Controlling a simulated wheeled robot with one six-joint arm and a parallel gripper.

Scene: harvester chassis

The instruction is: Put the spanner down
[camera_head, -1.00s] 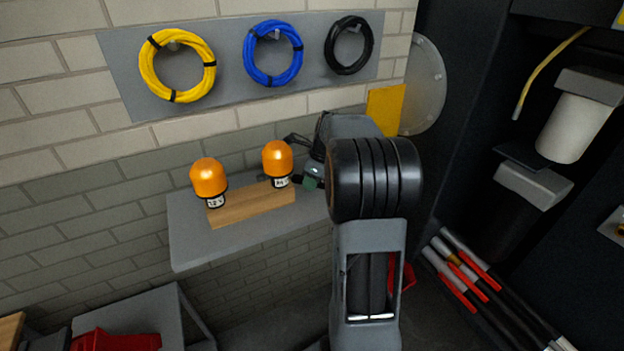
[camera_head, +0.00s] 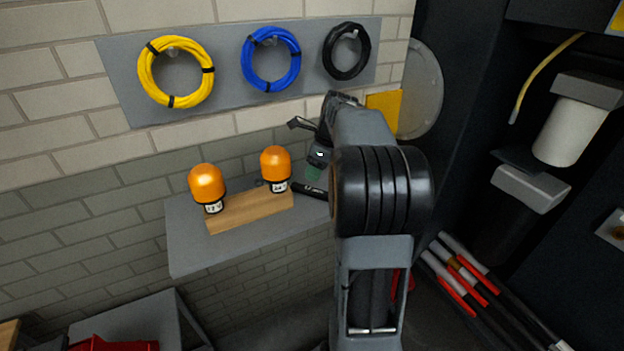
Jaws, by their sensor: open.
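The gripper is open and appears empty. My arm covers the shelf's right end.
The left orange beacon (camera_head: 207,186) and the right one stand at a wooden block (camera_head: 250,209) on the shelf. Yellow (camera_head: 176,72), blue (camera_head: 272,57) and black (camera_head: 347,52) cable coils hang on the wall panel above. The shelf's left end is clear.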

